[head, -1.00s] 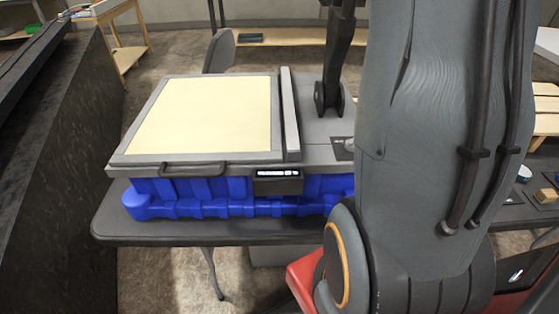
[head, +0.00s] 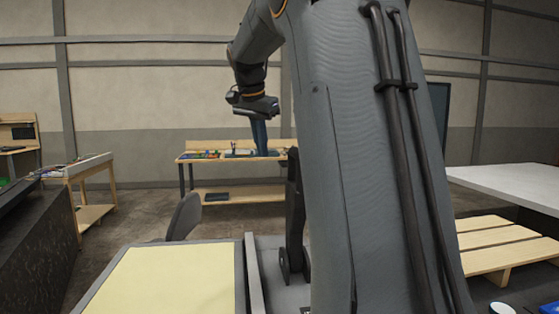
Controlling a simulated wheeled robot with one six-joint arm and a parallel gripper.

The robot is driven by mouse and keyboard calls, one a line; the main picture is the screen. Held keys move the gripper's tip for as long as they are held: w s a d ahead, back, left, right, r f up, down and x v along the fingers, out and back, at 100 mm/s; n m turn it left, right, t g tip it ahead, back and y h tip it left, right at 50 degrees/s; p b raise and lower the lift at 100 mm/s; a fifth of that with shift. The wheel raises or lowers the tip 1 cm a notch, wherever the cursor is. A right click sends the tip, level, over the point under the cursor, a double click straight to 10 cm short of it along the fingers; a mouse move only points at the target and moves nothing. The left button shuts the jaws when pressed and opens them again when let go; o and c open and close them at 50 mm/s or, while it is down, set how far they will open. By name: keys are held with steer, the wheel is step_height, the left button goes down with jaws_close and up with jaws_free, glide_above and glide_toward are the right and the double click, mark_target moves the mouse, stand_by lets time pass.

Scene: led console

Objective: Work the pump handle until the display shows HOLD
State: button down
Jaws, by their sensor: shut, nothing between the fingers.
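The pump handle (head: 294,215) is a dark upright lever at the right side of the machine, partly hidden behind my arm. My gripper (head: 259,145) points down, high up and left of the lever's top in the picture. Its fingers are shut and hold nothing. A gap shows between it and the lever, but the depth between them is hard to tell. The machine's cream panel (head: 165,280) shows at the bottom. The display is outside the present view.
My arm covers much of the centre right. A chair (head: 184,217) stands behind the machine. A wooden workbench (head: 235,158) with small items is farther back. A slatted wooden pallet (head: 505,245) and a white table (head: 515,185) are at right. A dark counter (head: 35,235) is at left.

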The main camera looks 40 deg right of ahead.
steer(key=s+a+f+n+y, duration=0.1)
steer(key=s+a+f+n, duration=0.25)
steer(key=a+f, duration=0.55)
steer(key=s+a+f+n+y, duration=0.1)
steer(key=s+a+f+n, duration=0.2)
steer(key=a+f+n, duration=0.55)
steer(key=s+a+f+n, duration=0.1)
steer(key=s+a+f, duration=0.1)
steer(key=s+f, duration=0.3)
steer(key=s+a+f+y, duration=0.1)
steer(key=s+a+f, duration=0.2)
steer(key=s+f, duration=0.3)
steer(key=s+a+f+n, duration=0.1)
steer(key=s+a+f, duration=0.2)
steer(key=s+f, duration=0.2)
steer(key=shift+s+f+n+g+y+b, duration=0.15)
steer(key=shift+f+g+b, duration=0.05)
steer(key=shift+f, duration=0.45)
steer(key=shift+s+f+n+g+y+b, duration=0.1)
steer(key=shift+f+n+g+y+b, duration=0.1)
steer(key=shift+f, duration=0.4)
steer(key=shift+s+f, duration=0.2)
steer(key=shift+s, duration=0.1)
steer(key=shift+s, duration=0.1)
